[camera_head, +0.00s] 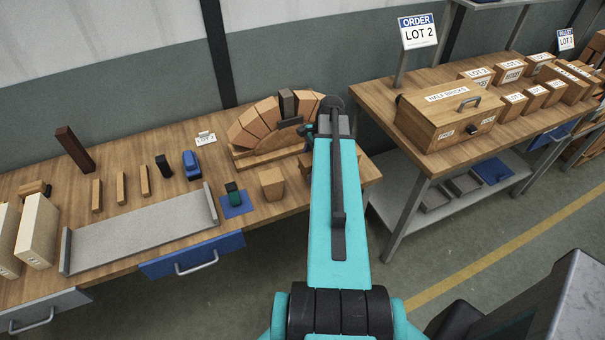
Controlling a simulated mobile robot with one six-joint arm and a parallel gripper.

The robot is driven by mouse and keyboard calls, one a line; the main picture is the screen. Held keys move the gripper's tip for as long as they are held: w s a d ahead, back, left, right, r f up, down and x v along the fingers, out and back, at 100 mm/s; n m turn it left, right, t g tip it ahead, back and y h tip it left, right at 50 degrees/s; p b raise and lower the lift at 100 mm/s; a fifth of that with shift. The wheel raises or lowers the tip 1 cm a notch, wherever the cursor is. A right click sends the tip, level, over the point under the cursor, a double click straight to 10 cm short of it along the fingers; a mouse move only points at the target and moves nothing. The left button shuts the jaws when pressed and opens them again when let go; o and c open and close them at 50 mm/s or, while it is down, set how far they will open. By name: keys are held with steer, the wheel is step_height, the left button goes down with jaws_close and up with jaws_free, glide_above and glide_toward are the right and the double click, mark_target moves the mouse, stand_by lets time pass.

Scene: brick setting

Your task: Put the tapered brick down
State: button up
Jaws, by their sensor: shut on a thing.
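A tapered brick (288,102), dark on its near face, stands upright at the crown of a brick arch (253,123). My gripper (294,123) reaches in from the right and is shut on this brick. The arch rests on a wooden support (256,156) on the workbench. My arm hides the right part of the arch and much of the gripper. I cannot tell whether the brick touches its neighbours.
A loose tapered brick (272,184) stands in front of the arch, with others partly behind my arm. A blue mat (236,204), grey tray (140,233) and several upright pieces lie left. A second table (385,105) holds a wooden box (448,117).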

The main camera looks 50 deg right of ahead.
steer(key=shift+d+r, duration=0.1)
steer(key=shift+f, duration=0.2)
step_height(320, 180, down, 3)
steer(key=shift+r+b, duration=0.1)
steer(key=shift+b, duration=1.1)
steer(key=shift+f, duration=0.2)
steer(key=shift+f, duration=0.15)
steer(key=o, duration=1.3)
steer(key=shift+r, duration=0.3)
steer(key=shift+b+v, duration=1.9)
steer(key=shift+v, duration=3.95)
